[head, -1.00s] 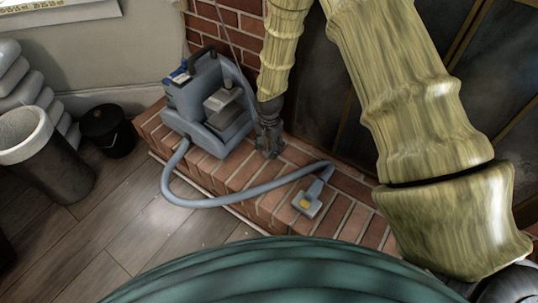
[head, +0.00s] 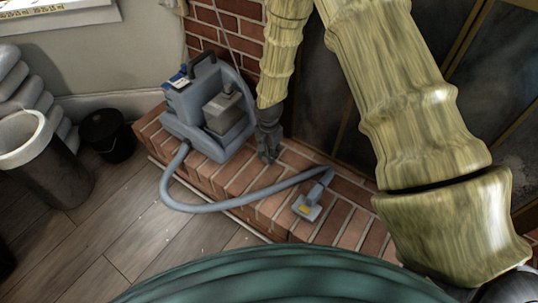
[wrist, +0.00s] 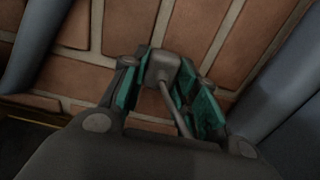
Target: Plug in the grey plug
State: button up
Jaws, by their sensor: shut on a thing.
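The grey plug (wrist: 160,68) is between the green-padded fingers of my gripper (wrist: 164,80) in the wrist view, with its cord running back toward the palm. My gripper is shut on it. In the head view, my gripper (head: 267,152) points down over the brick hearth, just right of a grey-blue machine; the plug is too small to make out there. A thin pale cord (head: 224,30) runs down in front of the brick wall behind the machine. I see no clear socket; a small beige fitting (head: 172,4) is cut off at the top edge.
The grey-blue machine (head: 181,102) stands on the brick hearth (head: 232,182). Its thick hose (head: 215,207) loops to a nozzle (head: 307,207) at the front. Dark glass fireplace panels (head: 318,105) lie right of my gripper. A bin (head: 45,170) and black bucket (head: 108,135) stand left.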

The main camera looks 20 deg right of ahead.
jog(key=shift+r+p, duration=0.3)
jog(key=shift+r, duration=0.25)
jog(key=r, duration=0.1)
jog(key=r+p, duration=0.2)
jog(key=shift+s+a, duration=0.25)
jog(key=s+a+p, duration=0.1)
jog(key=s+a, duration=0.2)
jog(key=s+a+p, duration=0.1)
jog(key=s+a, duration=0.3)
jog(key=s+a+r+p, duration=0.1)
jog(key=s+a+p, duration=0.1)
jog(key=s+a, duration=0.1)
jog(key=shift+s+a, duration=0.4)
jog(key=w+d+r+n, duration=0.2)
jog(key=w+r, duration=0.1)
jog(key=r, duration=0.3)
jog(key=w+d+r+n, duration=0.2)
jog(key=d+r+n, duration=0.1)
jog(key=r, duration=0.3)
notch_tip(320, 180, up, 12)
jog(key=n, duration=0.5)
send_over(268, 155)
jog(key=s+a, duration=0.1)
jog(key=s, duration=0.3)
jog(key=shift+w+a+f, duration=0.1)
jog(key=shift+f, duration=0.05)
